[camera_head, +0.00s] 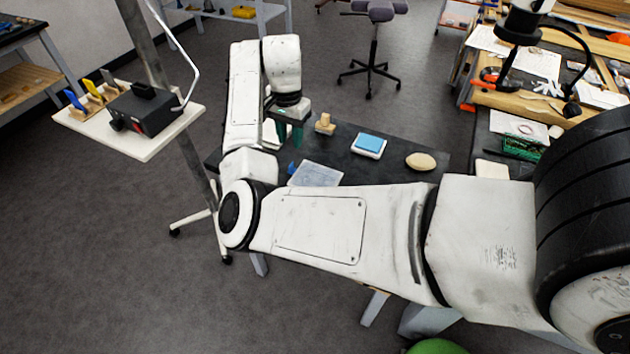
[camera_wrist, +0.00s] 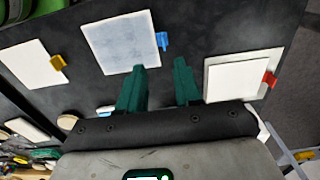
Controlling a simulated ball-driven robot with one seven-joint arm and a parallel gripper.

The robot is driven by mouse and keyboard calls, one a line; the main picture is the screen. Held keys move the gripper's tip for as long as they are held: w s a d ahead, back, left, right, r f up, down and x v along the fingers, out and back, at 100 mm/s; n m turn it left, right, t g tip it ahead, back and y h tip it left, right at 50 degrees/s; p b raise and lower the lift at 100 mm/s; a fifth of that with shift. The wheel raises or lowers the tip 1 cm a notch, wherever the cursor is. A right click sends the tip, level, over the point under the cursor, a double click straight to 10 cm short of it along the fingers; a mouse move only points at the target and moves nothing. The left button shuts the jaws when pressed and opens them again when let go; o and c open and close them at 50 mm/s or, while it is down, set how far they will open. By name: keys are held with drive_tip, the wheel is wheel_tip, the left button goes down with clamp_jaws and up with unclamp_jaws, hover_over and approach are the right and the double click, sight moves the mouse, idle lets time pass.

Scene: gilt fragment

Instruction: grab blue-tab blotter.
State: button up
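The blue-tab blotter is a pale grey-white square sheet with a small blue tab on one edge. In the wrist view the blue-tab blotter (camera_wrist: 120,43) lies flat on the dark tabletop, its blue tab (camera_wrist: 162,40) just beyond the fingertips. In the head view the blotter (camera_head: 318,175) is partly hidden by my arm, with a bit of blue at its left edge. In the head view my gripper (camera_head: 290,133) points down near the table's left end.
A yellow-tab blotter (camera_wrist: 30,65) lies left and a red-tab blotter (camera_wrist: 232,75) right in the wrist view. On the dark table (camera_head: 405,183) stand a wooden knob (camera_head: 325,124), a blue-topped pad (camera_head: 369,143) and a tan oval (camera_head: 421,161). A pole-mounted tray (camera_head: 150,145) stands left.

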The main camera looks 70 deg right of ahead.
hover_over(291, 165)
drive_tip(key=f, duration=0.4)
drive_tip(key=shift+s+f, duration=0.1)
drive_tip(key=shift+s, duration=0.1)
drive_tip(key=shift+w+f+p, duration=0.15)
drive_tip(key=shift+f+p, duration=0.3)
drive_tip(key=shift+f, duration=0.9)
drive_tip(key=shift+w+f+p, duration=0.15)
drive_tip(key=shift+f+p, duration=0.25)
drive_tip(key=shift+f, duration=0.95)
drive_tip(key=shift+c, duration=0.2)
clamp_jaws()
